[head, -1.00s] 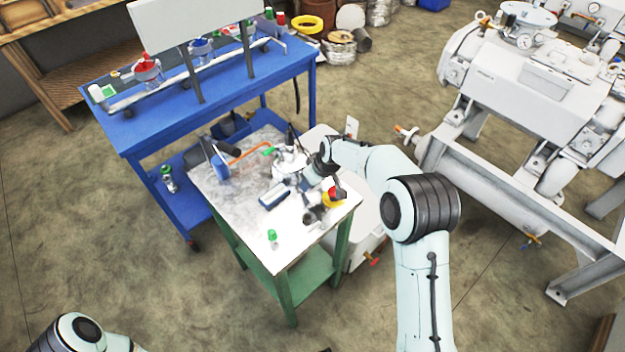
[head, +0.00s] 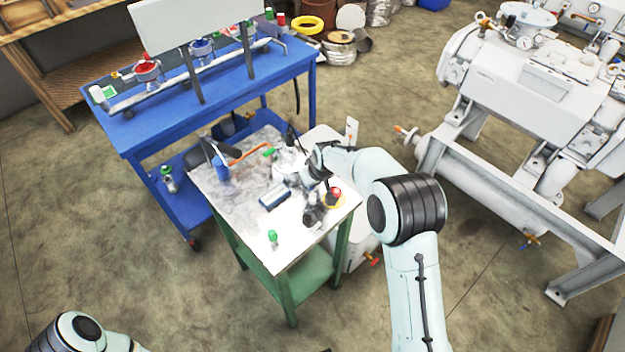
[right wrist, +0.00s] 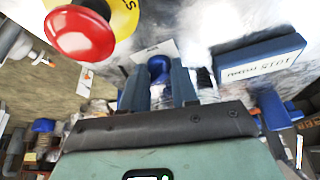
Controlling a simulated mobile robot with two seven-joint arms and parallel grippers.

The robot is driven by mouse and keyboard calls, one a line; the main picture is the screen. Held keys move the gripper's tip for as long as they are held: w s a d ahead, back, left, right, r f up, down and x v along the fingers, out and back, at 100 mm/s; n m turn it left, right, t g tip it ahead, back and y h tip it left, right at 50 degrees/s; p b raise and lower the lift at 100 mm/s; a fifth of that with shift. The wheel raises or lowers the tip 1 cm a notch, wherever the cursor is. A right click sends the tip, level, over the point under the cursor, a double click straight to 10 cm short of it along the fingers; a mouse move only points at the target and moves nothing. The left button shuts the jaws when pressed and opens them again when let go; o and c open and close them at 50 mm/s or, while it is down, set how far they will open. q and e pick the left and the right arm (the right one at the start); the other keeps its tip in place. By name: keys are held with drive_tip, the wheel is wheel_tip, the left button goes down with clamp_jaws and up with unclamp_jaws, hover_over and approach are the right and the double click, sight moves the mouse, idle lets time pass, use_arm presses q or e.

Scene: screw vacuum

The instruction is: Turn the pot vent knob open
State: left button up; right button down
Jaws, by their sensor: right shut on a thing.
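The metal pot (head: 287,163) stands near the back right of the small table, partly hidden by my right arm. My right gripper (head: 298,184) is beside it, low over the table. In the right wrist view, the two dark fingers of my right gripper (right wrist: 160,78) are shut on a small round blue knob (right wrist: 159,68). How far the knob is turned cannot be told. Of my left arm, only a link shows at the bottom left of the head view; its gripper is out of view.
On the small table (head: 292,253) are a red emergency button (head: 336,192) on yellow, a blue box (head: 274,197), a green-capped item (head: 272,237) and an orange hose (head: 247,154). A blue bench (head: 160,128) stands behind. A large white machine (head: 530,80) is at right.

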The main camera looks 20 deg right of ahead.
drive_tip(key=shift+a+m+h, duration=0.1)
drive_tip(key=shift+m+h, duration=0.3)
drive_tip(key=shift+m, duration=0.6)
drive_tip(key=c, duration=0.9)
unclamp_jaws()
drive_tip(key=shift+o, duration=0.2)
drive_tip(key=shift+r, duration=0.1)
drive_tip(key=v, duration=1.3)
drive_tip(key=shift+s+p, duration=0.15)
drive_tip(key=shift+p, duration=0.15)
drive_tip(key=shift+r, duration=0.1)
